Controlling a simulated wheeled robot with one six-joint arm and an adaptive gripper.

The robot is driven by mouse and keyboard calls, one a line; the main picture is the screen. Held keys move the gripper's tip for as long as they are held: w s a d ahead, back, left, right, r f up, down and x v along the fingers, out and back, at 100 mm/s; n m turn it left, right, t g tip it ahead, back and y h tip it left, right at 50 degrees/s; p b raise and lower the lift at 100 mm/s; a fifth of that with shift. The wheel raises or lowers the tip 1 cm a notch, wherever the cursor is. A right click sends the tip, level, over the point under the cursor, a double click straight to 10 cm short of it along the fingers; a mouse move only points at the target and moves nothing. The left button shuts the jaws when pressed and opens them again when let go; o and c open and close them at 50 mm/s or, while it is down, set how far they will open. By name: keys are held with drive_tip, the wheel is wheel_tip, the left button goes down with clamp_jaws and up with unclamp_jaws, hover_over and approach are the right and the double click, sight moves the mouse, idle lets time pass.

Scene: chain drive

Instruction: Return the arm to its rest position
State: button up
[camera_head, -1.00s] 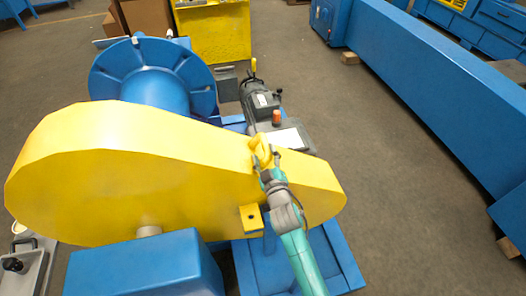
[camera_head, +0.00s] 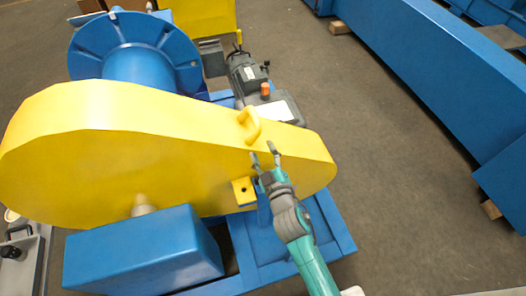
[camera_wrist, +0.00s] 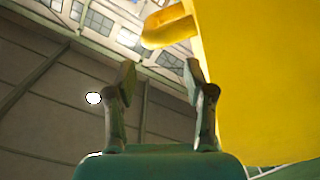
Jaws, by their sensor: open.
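My gripper (camera_head: 264,155) is open and empty in the head view, in front of the yellow chain guard (camera_head: 120,150) near its narrow right end. The guard's yellow handle (camera_head: 250,126) stands on its upper edge, just above and left of my fingertips. The fingers appear apart from the handle. In the wrist view my two fingers (camera_wrist: 160,80) are spread with nothing between them. The yellow guard (camera_wrist: 255,80) fills the right side there, and the handle (camera_wrist: 168,27) shows beyond the fingertips.
A blue block (camera_head: 140,255) and blue base frame (camera_head: 265,250) lie below the guard. A blue drum (camera_head: 135,50) and a grey motor (camera_head: 248,75) stand behind it. A long blue beam (camera_head: 430,70) runs along the right. The grey floor (camera_head: 385,160) between is clear.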

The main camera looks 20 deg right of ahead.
drive_tip(key=s+d+f+m+g, duration=0.1)
drive_tip(key=s+f, duration=0.1)
drive_tip(key=s, duration=0.9)
drive_tip(key=s+d+f+m+g, duration=0.1)
drive_tip(key=s+f+m, duration=0.15)
drive_tip(key=s, duration=0.75)
drive_tip(key=s+d+r+m, duration=0.1)
drive_tip(key=s+r, duration=0.2)
drive_tip(key=s, duration=0.7)
drive_tip(key=s+d+r+m+g, duration=0.1)
drive_tip(key=s+r, duration=0.3)
drive_tip(key=s, duration=0.5)
drive_tip(key=shift+s+r+m, duration=0.2)
drive_tip(key=shift+s+m, duration=0.15)
drive_tip(key=shift+m, duration=0.4)
